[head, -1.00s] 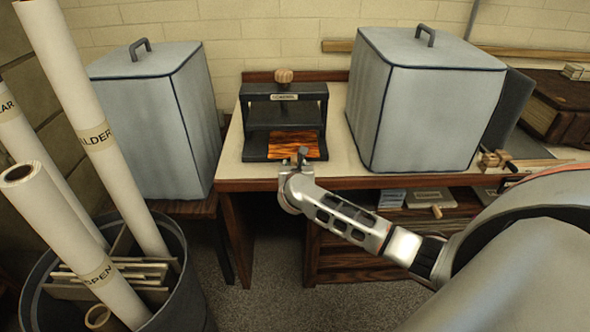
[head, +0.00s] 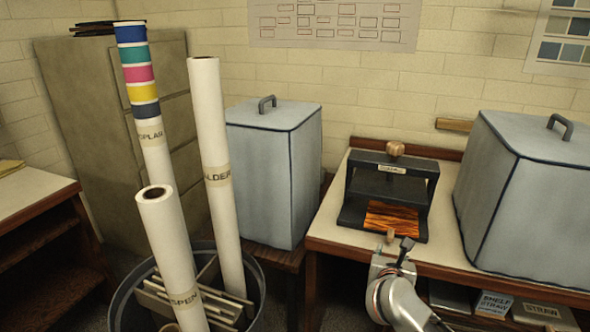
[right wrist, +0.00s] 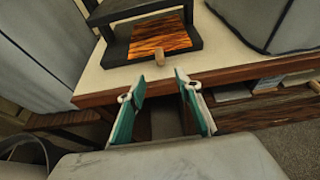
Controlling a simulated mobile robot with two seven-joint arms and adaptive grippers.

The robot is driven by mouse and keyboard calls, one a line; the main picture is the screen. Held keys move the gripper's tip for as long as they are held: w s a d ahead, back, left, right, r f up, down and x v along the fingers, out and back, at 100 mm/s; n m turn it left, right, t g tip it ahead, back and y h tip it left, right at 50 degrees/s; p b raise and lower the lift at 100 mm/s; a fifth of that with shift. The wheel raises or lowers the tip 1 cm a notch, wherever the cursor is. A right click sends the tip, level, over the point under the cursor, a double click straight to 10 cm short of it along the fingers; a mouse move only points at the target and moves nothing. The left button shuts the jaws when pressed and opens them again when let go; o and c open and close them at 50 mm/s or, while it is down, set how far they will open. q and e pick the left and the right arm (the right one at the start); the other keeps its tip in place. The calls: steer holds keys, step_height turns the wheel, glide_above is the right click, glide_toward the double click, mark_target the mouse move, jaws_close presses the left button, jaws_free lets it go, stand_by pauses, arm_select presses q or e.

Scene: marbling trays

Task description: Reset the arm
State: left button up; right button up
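My right gripper (head: 396,250) is in front of the table's front edge, just short of a small black press (head: 390,190). In the right wrist view the right gripper (right wrist: 165,88) has its two green-lined fingers spread apart with nothing between them. A wooden knob stands at the press's front edge, beyond the fingertips. An orange-and-dark patterned sheet (head: 391,217) lies on the press's base; it also shows in the right wrist view (right wrist: 160,36). My left gripper does not show in either view.
Grey covered boxes stand left (head: 275,170) and right (head: 530,195) of the press. A bin (head: 128,290) with tall paper rolls stands at the left. A tan cabinet (head: 75,120) is behind the rolls. Labelled boxes (head: 493,304) sit on the shelf under the table.

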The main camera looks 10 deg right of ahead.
steer(key=s+a+r+n+t, duration=0.4)
steer(key=r+n+t, duration=0.25)
steer(key=n, duration=0.55)
steer(key=s+a+f+n+t+y, duration=0.4)
steer(key=a+n+y, duration=0.5)
steer(key=n, duration=0.6)
steer(key=s+a+f+n+g+y, duration=0.1)
steer(key=s+a+f+n+g, duration=0.25)
steer(key=f+n, duration=0.25)
steer(key=s+a+f+n+g+y, duration=0.2)
steer(key=s+a+f+n+g, duration=0.1)
steer(key=s+a+f+n, duration=0.25)
steer(key=s+d+f+n+g+h, duration=0.1)
steer(key=s+d+f+n+g, duration=0.1)
steer(key=s+f+n, duration=0.2)
steer(key=s+d+f+n+g+h, duration=0.1)
steer(key=s+d+f+n+g, duration=0.1)
steer(key=f, duration=0.7)
steer(key=s+n+g, duration=0.1)
steer(key=s+n, duration=0.1)
steer(key=s, duration=0.1)
steer(key=shift+s+f, duration=0.2)
steer(key=shift+s, duration=0.05)
steer(key=shift+c, duration=0.9)
